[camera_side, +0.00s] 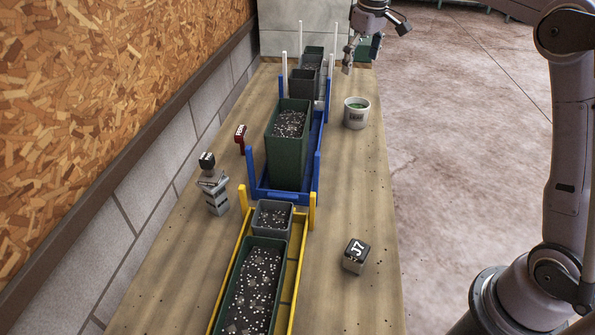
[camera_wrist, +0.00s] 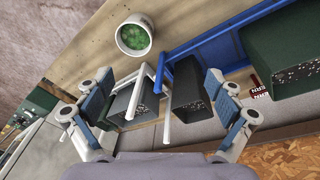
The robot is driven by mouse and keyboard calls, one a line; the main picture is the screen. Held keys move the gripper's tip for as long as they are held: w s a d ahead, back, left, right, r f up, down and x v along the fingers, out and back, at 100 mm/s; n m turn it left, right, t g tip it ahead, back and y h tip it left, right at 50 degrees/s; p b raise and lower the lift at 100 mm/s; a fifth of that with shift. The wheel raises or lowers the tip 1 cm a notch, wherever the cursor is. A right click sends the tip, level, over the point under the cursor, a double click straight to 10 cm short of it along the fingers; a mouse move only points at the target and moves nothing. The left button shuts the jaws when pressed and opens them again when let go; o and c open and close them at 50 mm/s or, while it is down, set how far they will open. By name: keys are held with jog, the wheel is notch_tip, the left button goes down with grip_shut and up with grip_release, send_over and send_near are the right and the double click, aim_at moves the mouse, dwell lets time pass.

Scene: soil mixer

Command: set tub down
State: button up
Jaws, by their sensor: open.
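My gripper (camera_side: 361,60) is open, its fingers apart, above the far end of the bench and right of the white-post rack. In the wrist view my gripper (camera_wrist: 160,78) has nothing touching its fingers. Two dark tubs show between them: one (camera_wrist: 130,108) by the white posts, one (camera_wrist: 188,100) beside the blue post. In the side view a grey tub (camera_side: 303,86) and a small tub (camera_side: 313,53) sit at the far end. A tall green tub of speckled soil (camera_side: 288,155) stands upright in the blue tray (camera_side: 311,170). Which tub is meant is unclear.
The yellow tray (camera_side: 298,262) holds a grey tub (camera_side: 272,217) and a long green tub (camera_side: 250,290). A white bucket (camera_side: 356,115) and a J7 block (camera_side: 356,257) stand right of the trays. A red block (camera_side: 240,135) and stacked grey blocks (camera_side: 216,195) stand left.

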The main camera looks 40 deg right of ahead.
jog(key=s+a+t, duration=0.3)
jog(key=s+a, duration=0.5)
jog(key=s, duration=0.5)
jog(key=s+a+f+m+t, duration=0.1)
jog(key=s+a+f, duration=0.4)
jog(key=s+f, duration=0.5)
jog(key=s+t, duration=0.1)
jog(key=s, duration=0.1)
jog(key=shift+s+m+y, duration=0.3)
jog(key=shift+m+y, duration=0.1)
